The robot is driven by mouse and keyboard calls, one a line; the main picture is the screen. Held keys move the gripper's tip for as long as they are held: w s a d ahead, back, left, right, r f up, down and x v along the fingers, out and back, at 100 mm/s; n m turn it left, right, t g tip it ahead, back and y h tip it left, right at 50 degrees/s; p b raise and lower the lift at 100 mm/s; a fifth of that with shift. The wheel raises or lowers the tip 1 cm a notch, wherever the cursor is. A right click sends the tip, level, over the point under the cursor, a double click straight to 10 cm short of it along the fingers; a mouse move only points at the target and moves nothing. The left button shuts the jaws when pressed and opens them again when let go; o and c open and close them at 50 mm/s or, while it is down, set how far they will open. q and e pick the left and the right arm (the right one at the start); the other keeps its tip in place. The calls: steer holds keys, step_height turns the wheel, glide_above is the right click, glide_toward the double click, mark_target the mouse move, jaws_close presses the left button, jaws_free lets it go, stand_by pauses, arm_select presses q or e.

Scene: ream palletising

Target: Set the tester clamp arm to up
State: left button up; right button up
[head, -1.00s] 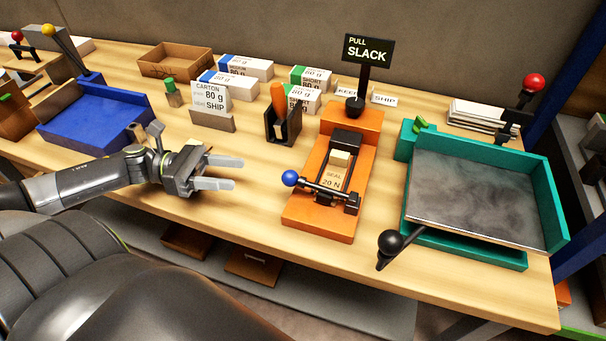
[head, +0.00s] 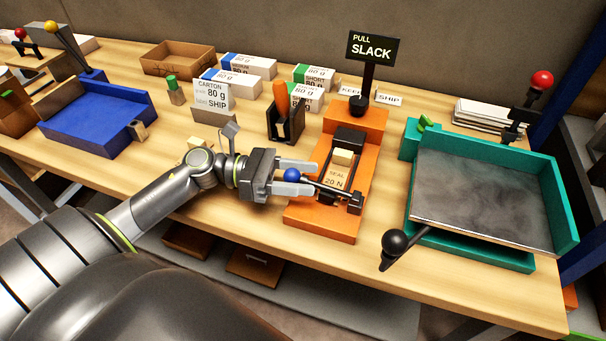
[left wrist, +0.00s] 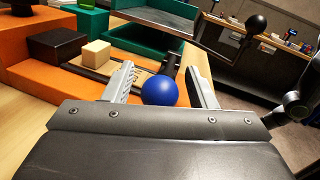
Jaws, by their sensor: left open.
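The orange tester (head: 319,222) stands on the bench, with a sign reading PULL SLACK (head: 372,48) behind it. Its clamp arm (head: 325,188) is a dark bar lying low across the front, with a blue ball knob (head: 292,175) at its left end. A label reading SEAL 20 N lies on the tester behind the bar. My left gripper (head: 296,178) is open, with its fingers on either side of the blue knob. In the left wrist view the blue knob (left wrist: 160,90) sits between the two fingers; I cannot tell whether they touch it. My right gripper is not in view.
A teal tray machine (head: 540,262) with a black ball handle (head: 395,243) stands to the right. A dark holder with an orange-handled tool (head: 281,98) is behind my gripper. A blue tray (head: 95,125) is at left.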

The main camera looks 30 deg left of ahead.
arm_select(q)
steer(key=shift+w+d, duration=0.1)
steer(key=shift+d, duration=0.15)
jaws_close()
stand_by(0.3)
steer(key=shift+r, duration=0.1)
